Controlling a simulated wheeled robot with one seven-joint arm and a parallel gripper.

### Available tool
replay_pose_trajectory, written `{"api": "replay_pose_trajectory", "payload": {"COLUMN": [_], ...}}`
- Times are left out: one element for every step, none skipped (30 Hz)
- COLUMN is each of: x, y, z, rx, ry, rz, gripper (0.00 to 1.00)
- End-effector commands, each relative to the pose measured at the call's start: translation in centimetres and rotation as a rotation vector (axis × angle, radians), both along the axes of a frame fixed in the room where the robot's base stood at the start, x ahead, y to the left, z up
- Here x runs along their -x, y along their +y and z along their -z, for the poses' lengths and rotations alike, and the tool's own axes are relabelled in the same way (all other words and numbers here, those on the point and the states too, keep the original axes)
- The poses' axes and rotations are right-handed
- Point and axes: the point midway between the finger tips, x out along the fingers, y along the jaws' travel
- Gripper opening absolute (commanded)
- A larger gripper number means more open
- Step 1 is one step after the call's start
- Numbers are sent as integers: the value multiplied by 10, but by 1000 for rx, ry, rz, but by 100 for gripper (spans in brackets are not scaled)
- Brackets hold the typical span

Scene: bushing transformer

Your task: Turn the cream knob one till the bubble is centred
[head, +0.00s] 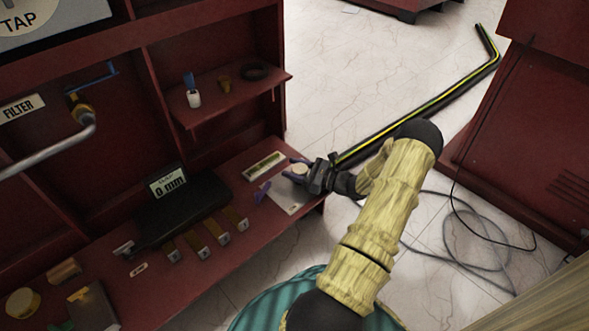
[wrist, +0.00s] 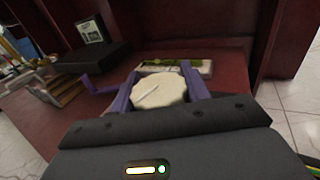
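The cream knob (wrist: 160,91) is round, with a pale line marked on its top. It also shows in the head view (head: 299,170), partly hidden by my gripper. My gripper (wrist: 160,86) has purple fingers on either side of the knob, and the knob fills the space between them. In the head view my gripper (head: 295,170) reaches in from the right. A level with a yellow-green vial (wrist: 176,65) lies just beyond the knob and also shows in the head view (head: 265,165). The bubble's place in it is too small to tell.
A bent purple piece (head: 262,193) stands beside the pale plate (head: 287,199) under the knob. A shelf (head: 225,95) overhangs behind. A black-yellow bar (head: 420,110) lies beyond my arm.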

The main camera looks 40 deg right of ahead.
Motion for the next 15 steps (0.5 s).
{"api": "replay_pose_trajectory", "payload": {"x": [0,0,0,0,0,0,0,0,0,0,0,0,1,1,1], "y": [0,0,0,0,0,0,0,0,-1,-1,-1,-1,-1,-1,-1], "z": [0,0,0,0,0,0,0,0,-1,-1,-1,-1,-2,-2,-3], "rx": [0,0,0,0,0,0,0,-1,-1,-2,-2,-3,-3,-2,-3], "ry": [0,0,0,0,0,0,0,0,0,1,1,1,1,1,1], "rz": [0,0,0,1,1,3,4,6,10,14,18,25,31,38,49], "gripper": [23,23,23,23,23,23,23,23,24,24,24,24,24,24,24]}}
